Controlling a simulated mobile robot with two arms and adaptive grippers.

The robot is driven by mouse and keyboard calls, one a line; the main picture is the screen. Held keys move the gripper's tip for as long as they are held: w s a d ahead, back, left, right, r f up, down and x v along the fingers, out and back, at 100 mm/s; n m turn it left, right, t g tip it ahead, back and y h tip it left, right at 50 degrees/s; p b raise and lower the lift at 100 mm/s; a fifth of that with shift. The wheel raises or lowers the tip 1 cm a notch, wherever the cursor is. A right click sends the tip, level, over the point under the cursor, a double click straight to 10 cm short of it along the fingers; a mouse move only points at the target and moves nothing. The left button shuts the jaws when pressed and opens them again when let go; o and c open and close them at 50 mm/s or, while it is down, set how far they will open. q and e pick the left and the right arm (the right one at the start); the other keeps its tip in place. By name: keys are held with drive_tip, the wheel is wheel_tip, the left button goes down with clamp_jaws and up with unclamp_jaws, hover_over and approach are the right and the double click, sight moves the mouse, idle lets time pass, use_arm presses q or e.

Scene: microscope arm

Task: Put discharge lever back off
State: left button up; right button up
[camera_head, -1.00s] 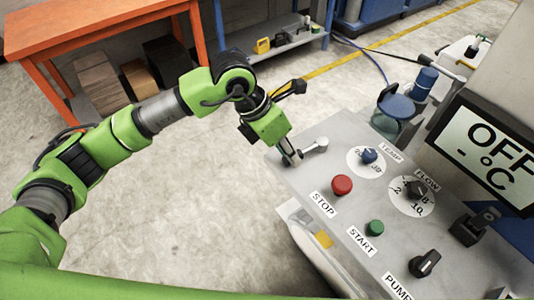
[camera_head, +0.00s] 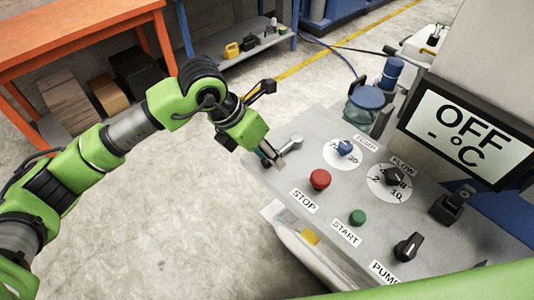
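A small silver lever with a rounded end (camera_head: 296,140) sits at the far left corner of the grey control panel (camera_head: 290,165). It has no readable label, so I cannot confirm that it is the discharge lever. My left gripper (camera_head: 271,158) points down at the panel's left edge, just left of the lever's base. The fingers look close together, but their gap is too small to judge. I cannot tell whether they touch the lever. The display (camera_head: 468,135) reads OFF. My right gripper is not in view.
The panel also has a red STOP button (camera_head: 320,179), a green START button (camera_head: 358,217), a blue TEMP knob (camera_head: 345,147), a black FLOW knob (camera_head: 394,176) and a black PUMP switch (camera_head: 408,247). A blue-lidded vessel (camera_head: 368,98) stands behind.

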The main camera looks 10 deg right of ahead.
use_arm(q)
drive_tip(key=v, duration=1.2)
idle(0.3)
